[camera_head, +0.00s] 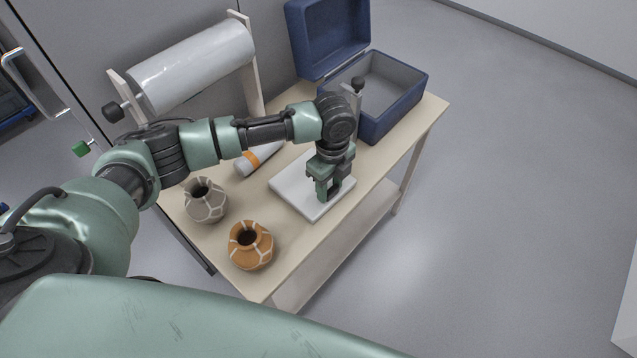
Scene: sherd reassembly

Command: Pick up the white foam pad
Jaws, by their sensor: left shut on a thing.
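The white foam pad (295,195) is a flat white slab on the wooden table, between the pots and the blue case. My left gripper (327,197) points down at the pad's right part, with its fingers closed on it. The gripper and wrist cover part of the pad. I cannot tell whether the pad is raised off the table. My right gripper is not in view.
A grey pot (206,207) and an orange pot (262,253) with pale seams stand at the table's near left. A white roll with an orange band (250,161) lies behind the pad. An open blue case (378,127) stands at the far right, and a large roll on a stand (195,68) at the back left.

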